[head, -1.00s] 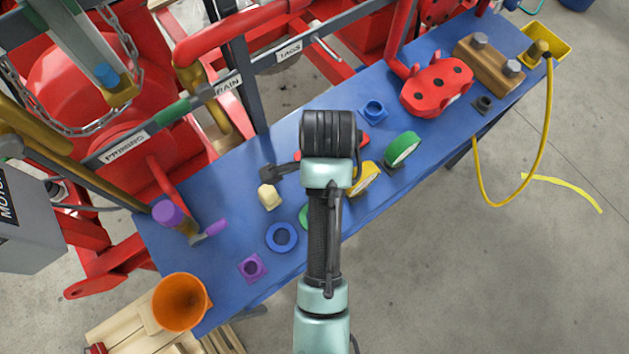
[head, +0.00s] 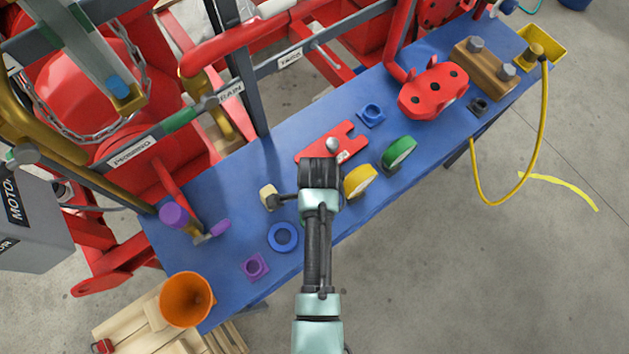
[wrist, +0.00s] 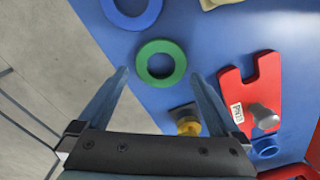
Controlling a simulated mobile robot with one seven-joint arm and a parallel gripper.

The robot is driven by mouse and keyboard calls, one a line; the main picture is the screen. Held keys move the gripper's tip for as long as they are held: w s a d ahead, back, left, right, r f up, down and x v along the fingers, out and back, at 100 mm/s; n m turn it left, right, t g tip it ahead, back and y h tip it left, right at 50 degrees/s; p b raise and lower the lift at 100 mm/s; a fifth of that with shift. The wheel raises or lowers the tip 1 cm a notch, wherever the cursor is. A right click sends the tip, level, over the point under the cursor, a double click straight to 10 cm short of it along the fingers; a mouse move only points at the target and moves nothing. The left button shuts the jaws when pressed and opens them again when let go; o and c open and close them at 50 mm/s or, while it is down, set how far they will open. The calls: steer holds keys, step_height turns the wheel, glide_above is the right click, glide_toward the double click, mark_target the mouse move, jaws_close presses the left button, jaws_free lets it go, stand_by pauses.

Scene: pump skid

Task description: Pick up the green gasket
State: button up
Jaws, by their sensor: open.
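The green gasket (wrist: 141,62) is a flat ring lying on the blue bench top (wrist: 205,45) in the wrist view. My gripper (wrist: 158,73) is open and empty. Its two fingers point toward the gasket, one on each side in the picture, with the ring at and just beyond the fingertips. I cannot tell the height left between fingertips and bench.
A blue ring (head: 282,237) lies near the gasket. The bench's front edge is close. An orange funnel (head: 185,299) stands at left.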

steer(key=shift+f, duration=1.1)
steer(key=c, duration=1.1)
steer(key=shift+r, duration=0.15)
